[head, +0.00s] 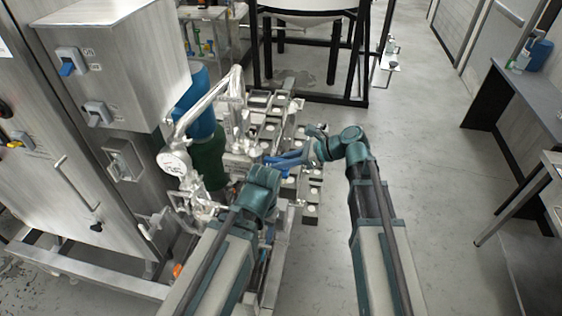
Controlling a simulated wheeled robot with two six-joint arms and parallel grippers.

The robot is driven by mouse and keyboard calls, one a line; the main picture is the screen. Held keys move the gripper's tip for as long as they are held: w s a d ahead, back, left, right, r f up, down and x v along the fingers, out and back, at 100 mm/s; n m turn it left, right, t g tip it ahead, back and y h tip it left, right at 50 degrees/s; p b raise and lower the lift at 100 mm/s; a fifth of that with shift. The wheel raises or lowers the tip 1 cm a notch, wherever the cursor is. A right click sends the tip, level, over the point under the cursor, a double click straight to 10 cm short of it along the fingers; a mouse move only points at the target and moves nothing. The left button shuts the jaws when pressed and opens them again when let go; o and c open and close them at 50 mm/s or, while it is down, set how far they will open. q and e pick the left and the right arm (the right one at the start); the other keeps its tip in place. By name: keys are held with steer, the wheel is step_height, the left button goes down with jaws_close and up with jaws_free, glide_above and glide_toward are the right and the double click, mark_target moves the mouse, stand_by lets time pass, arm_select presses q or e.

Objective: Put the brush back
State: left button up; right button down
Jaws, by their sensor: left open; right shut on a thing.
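A slim blue thing, which looks like the brush (284,161), is over the pump skid, at the tip of my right gripper (309,151). The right gripper is shut on it and points left. The brush's bristles cannot be made out. My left gripper (262,178) is lower and nearer, just below and left of the blue thing. It is open, with its fingers mostly hidden behind its own wrist. I cannot tell whether it touches the blue thing. No brush holder can be clearly made out.
The pump skid (312,209) has metal blocks, pipes and a round gauge (174,162). A steel cabinet (110,60) with switches stands at left. A black-framed tank stand (363,60) is behind, a grey bench (531,85) at right. The floor between skid and bench is clear.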

steer(key=shift+f+b, duration=6.2)
steer(key=shift+f, duration=0.15)
steer(key=shift+f, duration=0.25)
steer(key=c, duration=0.7)
jaws_free()
steer(key=shift+d+r, duration=0.1)
steer(key=shift+d+r, duration=0.25)
steer(key=shift+d, duration=0.05)
steer(key=p+v, duration=0.6)
steer(key=v, duration=0.6)
steer(key=shift+s+d+r, duration=0.1)
steer(key=shift+s+d, duration=0.1)
steer(key=shift+d, duration=0.2)
